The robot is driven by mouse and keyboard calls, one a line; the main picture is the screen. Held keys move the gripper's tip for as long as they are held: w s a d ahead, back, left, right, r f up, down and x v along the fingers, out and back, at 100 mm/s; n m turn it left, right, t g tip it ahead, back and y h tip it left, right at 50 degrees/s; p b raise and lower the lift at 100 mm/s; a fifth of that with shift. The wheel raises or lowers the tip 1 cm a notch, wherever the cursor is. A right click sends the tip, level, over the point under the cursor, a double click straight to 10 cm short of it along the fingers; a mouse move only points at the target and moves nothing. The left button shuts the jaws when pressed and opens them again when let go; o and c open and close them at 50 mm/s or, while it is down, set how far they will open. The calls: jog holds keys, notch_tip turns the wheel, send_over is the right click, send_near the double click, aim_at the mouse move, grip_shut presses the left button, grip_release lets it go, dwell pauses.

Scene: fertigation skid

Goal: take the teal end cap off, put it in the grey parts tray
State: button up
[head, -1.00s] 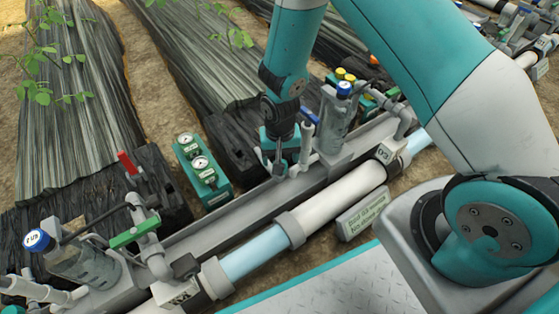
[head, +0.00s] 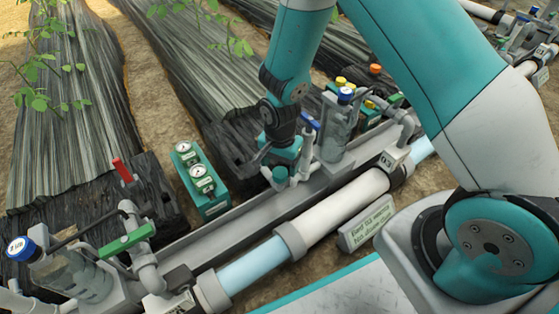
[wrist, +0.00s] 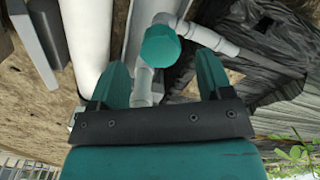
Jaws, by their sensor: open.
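The teal end cap (wrist: 160,46) shows in the wrist view as a faceted cap on a grey pipe fitting. It lies just beyond and between the fingertips of my gripper (wrist: 163,63). The two teal fingers are apart with nothing held between them, and I see no contact with the cap. In the head view my gripper (head: 281,168) points down over the pipework beside the grey channel; the cap cannot be told from the teal fingers there. I cannot make out the grey parts tray in either view.
A teal box with two gauges (head: 201,180) stands left of my gripper. A clear filter with a blue cap (head: 345,95) stands close on its right. A red lever (head: 122,170) and a green-handled valve (head: 128,239) are at the left. A white pipe (head: 340,210) runs in front.

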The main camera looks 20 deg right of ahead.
aim_at(280, 172)
jog(key=shift+f, duration=0.15)
jog(key=shift+f+b, duration=1.05)
jog(key=shift+f, duration=1.1)
jog(key=shift+c, duration=0.2)
jog(key=c, duration=0.8)
jog(key=n+p, duration=0.2)
jog(key=n, duration=0.1)
jog(key=shift+r, duration=0.25)
jog(key=shift+c, duration=0.3)
jog(key=shift+n+p, duration=0.6)
jog(key=shift+n, duration=0.6)
jog(key=shift+f+n, duration=0.2)
jog(key=shift+n, duration=0.3)
